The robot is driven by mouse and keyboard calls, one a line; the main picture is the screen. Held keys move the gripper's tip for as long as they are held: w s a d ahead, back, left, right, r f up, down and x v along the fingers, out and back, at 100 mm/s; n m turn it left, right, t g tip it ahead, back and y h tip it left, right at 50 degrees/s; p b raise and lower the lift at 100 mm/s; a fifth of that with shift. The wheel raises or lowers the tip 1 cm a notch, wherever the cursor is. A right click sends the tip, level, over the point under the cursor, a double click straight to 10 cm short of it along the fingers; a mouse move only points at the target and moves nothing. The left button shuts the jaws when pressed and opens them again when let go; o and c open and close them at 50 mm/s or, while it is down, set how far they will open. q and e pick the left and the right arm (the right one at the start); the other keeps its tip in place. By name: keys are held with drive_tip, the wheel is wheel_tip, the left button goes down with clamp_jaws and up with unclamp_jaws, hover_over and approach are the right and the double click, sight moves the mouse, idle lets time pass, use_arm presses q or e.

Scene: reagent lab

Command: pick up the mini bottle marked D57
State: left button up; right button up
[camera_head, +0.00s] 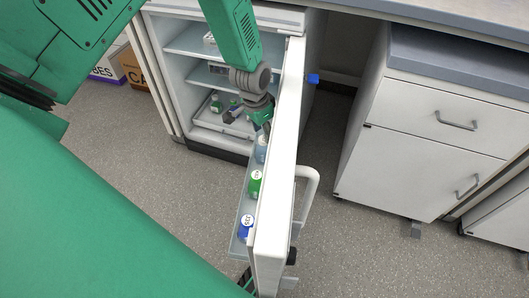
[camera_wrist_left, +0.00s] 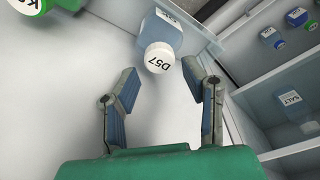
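The mini bottle marked D57 (camera_wrist_left: 158,57) has a white cap with black lettering and a pale blue body, and it stands on the white fridge door's shelf. In the left wrist view it lies just beyond and between the fingertips of my left gripper (camera_wrist_left: 165,76), which is open and empty. In the head view my left gripper (camera_head: 262,120) is above the far end of the door shelf, close to a pale blue bottle (camera_head: 262,152). That bottle's marking is too small to read there. My right gripper is not visible.
A green bottle (camera_head: 255,183) and a dark blue bottle (camera_head: 246,226) stand nearer on the door shelf (camera_head: 238,240). The open fridge door (camera_head: 283,180) rises beside them. Small bottles (camera_head: 216,105) sit inside the fridge. A white drawer cabinet (camera_head: 430,130) stands to the right.

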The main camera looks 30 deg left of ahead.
sight(264, 149)
use_arm(q)
drive_tip(key=f, duration=0.1)
drive_tip(key=f+b, duration=0.1)
drive_tip(key=f, duration=0.2)
drive_tip(key=shift+w+f+b, duration=0.2)
drive_tip(key=shift+w+b, duration=0.1)
drive_tip(key=shift+d+r, duration=0.1)
drive_tip(key=shift+r, duration=0.05)
drive_tip(key=shift+c, duration=0.8)
clamp_jaws()
